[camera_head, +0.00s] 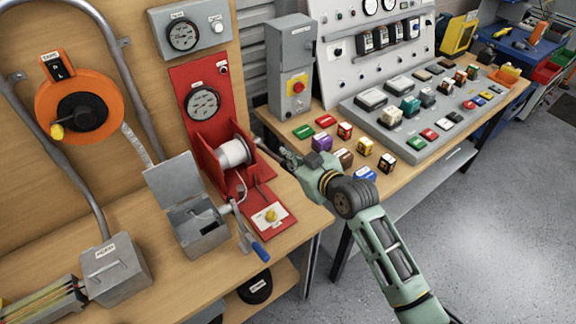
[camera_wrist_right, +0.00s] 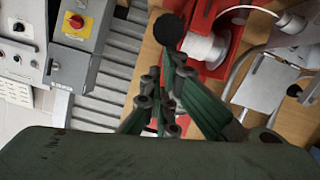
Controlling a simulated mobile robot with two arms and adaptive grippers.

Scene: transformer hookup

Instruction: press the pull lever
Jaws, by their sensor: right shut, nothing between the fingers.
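The red winch panel (camera_head: 203,112) stands on the wooden bench with a white spool (camera_head: 234,152). A lever with a round black knob (camera_head: 259,141) sticks out beside the spool; I take it to be the pull lever, though no readable label confirms this. In the right wrist view the black knob (camera_wrist_right: 171,33) is just beyond my fingertips, and the spool (camera_wrist_right: 206,48) is to its right. My right gripper (camera_head: 287,157) is shut and empty, just right of the knob; its fingers also show in the wrist view (camera_wrist_right: 163,75). I cannot tell whether they touch the knob. My left gripper is not in view.
A crank with a blue handle (camera_head: 259,249) and an open grey box (camera_head: 203,240) are left of my right arm. A grey box with a red button (camera_head: 297,88) stands behind the gripper. Several coloured blocks (camera_head: 345,130) lie on the bench to the right.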

